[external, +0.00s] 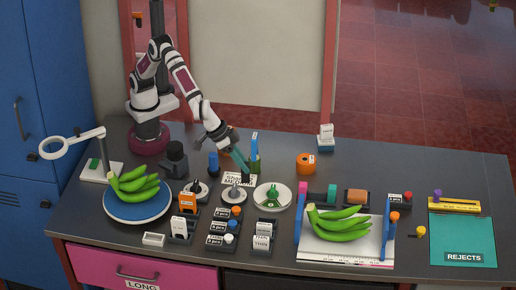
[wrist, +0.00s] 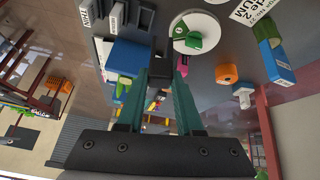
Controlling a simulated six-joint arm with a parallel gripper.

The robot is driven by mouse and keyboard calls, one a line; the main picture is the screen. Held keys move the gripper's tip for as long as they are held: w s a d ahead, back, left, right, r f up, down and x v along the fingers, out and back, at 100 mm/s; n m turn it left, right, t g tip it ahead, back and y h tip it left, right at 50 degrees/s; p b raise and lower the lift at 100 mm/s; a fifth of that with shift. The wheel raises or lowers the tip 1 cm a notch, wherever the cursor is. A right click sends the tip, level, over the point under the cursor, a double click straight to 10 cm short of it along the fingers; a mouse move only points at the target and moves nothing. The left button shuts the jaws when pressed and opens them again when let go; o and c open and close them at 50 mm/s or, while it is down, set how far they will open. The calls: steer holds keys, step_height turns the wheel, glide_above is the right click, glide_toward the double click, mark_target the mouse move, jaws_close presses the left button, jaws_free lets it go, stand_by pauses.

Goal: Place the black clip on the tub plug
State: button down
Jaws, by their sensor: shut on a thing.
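My gripper (external: 242,160) is above the middle of the table, its teal fingers pointing down and to the right. In the wrist view, my gripper (wrist: 160,75) is shut on a small dark piece (wrist: 158,64) between the fingertips, which looks like the black clip. The fingers hide part of it. Below the gripper are a pale disc with a grey knob (external: 235,194), a disc with a dark knob (external: 197,188), and a white disc with a green piece (external: 271,196). The white disc also shows in the wrist view (wrist: 212,27). I cannot tell for certain which is the tub plug.
Green bananas lie on a blue plate (external: 121,208) at left and on a white tray (external: 345,251) at right. Labelled blocks (external: 222,240) crowd the front middle. An orange roll (external: 306,164) stands at the back. A teal rejects mat (external: 462,235) is far right.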

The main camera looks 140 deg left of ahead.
steer(key=s+d+r+n+g+y, duration=0.1)
steer(key=s+d+r+n, duration=0.15)
steer(key=s, duration=0.55)
steer(key=s+d+r+n+g, duration=0.15)
steer(key=s+d, duration=0.25)
steer(key=s, duration=0.5)
steer(key=s+d+r+n+g+y, duration=0.1)
steer(key=s+d+n+g, duration=0.15)
steer(key=s, duration=0.55)
glide_above(212, 155)
steer(key=shift+t, duration=0.3)
step_height(212, 155, down, 11)
steer(key=shift+r, duration=0.1)
steer(key=shift+f+h, duration=0.2)
steer(key=shift+h, duration=0.1)
steer(key=c, duration=0.6)
jaws_free()
steer(key=shift+o, duration=0.2)
